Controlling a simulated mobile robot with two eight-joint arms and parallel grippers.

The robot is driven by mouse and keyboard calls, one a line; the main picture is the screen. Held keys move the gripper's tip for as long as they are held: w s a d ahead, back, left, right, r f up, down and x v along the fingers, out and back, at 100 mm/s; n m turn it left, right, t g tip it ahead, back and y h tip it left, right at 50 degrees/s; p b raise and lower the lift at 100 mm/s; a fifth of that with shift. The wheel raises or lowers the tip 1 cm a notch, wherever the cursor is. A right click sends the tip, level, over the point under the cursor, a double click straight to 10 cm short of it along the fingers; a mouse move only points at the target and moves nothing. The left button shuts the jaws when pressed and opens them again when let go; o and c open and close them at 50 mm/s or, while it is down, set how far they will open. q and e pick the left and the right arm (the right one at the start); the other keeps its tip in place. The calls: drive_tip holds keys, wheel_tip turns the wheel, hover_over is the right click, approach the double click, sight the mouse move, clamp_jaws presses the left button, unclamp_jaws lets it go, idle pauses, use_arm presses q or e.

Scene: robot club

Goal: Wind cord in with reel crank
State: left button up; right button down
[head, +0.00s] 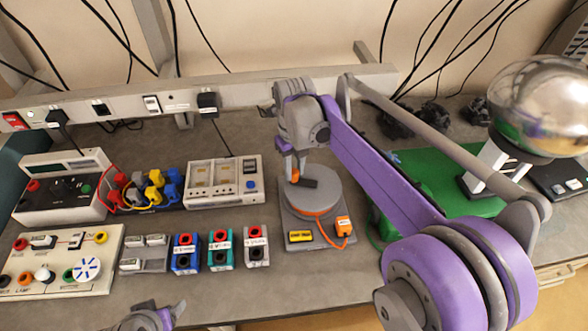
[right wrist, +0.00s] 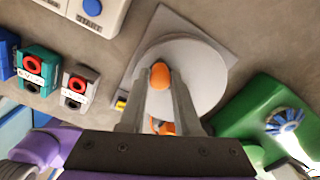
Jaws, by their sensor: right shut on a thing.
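The cord reel is a grey round drum (head: 325,200) on a square grey base plate (head: 290,235), with orange cord wound below its top disc. A dark crank arm (head: 308,183) with an orange knob (head: 294,177) sits on top. My right gripper (head: 293,172) is shut on the orange knob; in the right wrist view the knob (right wrist: 160,75) is between its fingers. Orange cord (head: 325,238) runs out at the front beside an orange plug (head: 344,226) and a yellow label block (head: 300,237). My left gripper (head: 150,318) is at the bottom edge, partly cut off.
Bench space in front of the reel is clear.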

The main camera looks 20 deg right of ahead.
sight(295, 171)
idle(0.3)
drive_tip(key=c, duration=0.6)
unclamp_jaws()
wheel_tip(295, 171, up, 11)
drive_tip(key=shift+p, duration=0.35)
